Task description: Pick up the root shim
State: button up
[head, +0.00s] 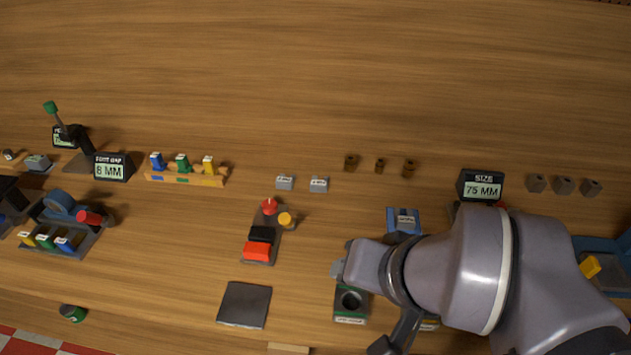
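A wooden rack (211,181) at the left of the head view holds a blue piece (157,161), a green piece (182,163) and a yellow piece (208,165), all upright. They look like shims, but I cannot tell which is the root shim. A black display reading 8 MM (112,167) stands left of the rack. Its upper line is small and seems to read root gap. My gripper (397,335) is at the lower right, far from the rack. It is mostly hidden by my arm, and its fingertips are not clear.
A tray (88,238) at the left holds coloured parts. A red, black and orange fixture (262,236), a dark plate (244,305) and a green-and-black block (351,301) lie mid-table. A 75 MM display (481,187) stands at the right. The back of the table is clear.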

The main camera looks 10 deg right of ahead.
aim_at(317, 187)
jog(key=i+j, duration=0.1)
jog(key=j, duration=0.45)
jog(key=i+j, duration=0.1)
jog(key=j, duration=0.4)
jog(key=i+j, duration=0.1)
jog(key=j, duration=0.45)
